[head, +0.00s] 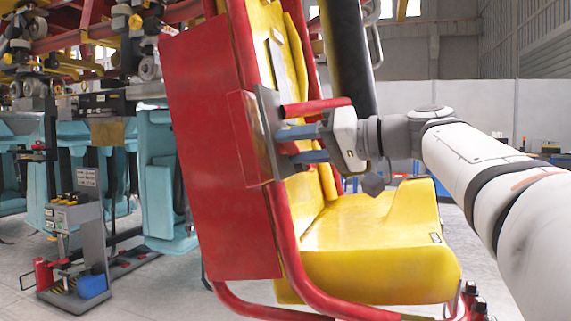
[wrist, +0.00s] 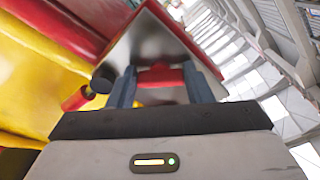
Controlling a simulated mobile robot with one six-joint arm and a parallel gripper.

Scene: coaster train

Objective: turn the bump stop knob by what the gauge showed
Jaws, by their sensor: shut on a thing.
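A red box with a grey metal face plate (head: 268,118) is fixed to the side of the red-and-yellow coaster seat. My gripper (head: 287,146) reaches it from the right, its two blue fingers pointing at the plate. In the wrist view, the fingers are closed around a red knob (wrist: 160,77) in front of the plate (wrist: 150,45). Only part of the knob shows between them. A red bar (head: 318,106) with a dark end sticks out above the fingers; it also shows at left in the wrist view (wrist: 76,98). No gauge reading is visible.
The yellow seat (head: 375,245) and its red tube frame (head: 285,225) lie under and beside my gripper. A black padded bar (head: 347,50) rises behind it. A grey stand (head: 75,240) with tools is at left. Light blue seats (head: 160,180) stand behind.

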